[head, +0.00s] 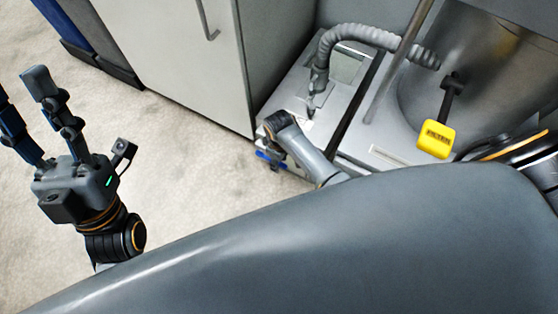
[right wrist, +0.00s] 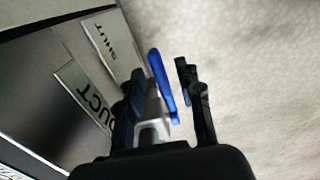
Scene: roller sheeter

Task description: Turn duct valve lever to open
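The duct valve lever is a blue handle (right wrist: 162,85) on a silver stem in the right wrist view, beside a plate reading "DUCT" (right wrist: 85,95) and a plate that seems to read "SHUT" (right wrist: 118,40). My right gripper (right wrist: 158,82) is open with the blue lever between its fingers. The left finger is close to the lever; a gap shows to the right finger. Contact cannot be told. In the head view a bit of blue (head: 268,158) shows at the machine's front edge, where my right arm hides most of the gripper. My left gripper (head: 20,95) is open and empty over the floor.
A grey corrugated hose (head: 355,35) arches over the machine top (head: 290,90). A pale cabinet (head: 175,55) stands behind. The carpet floor (head: 190,150) is clear.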

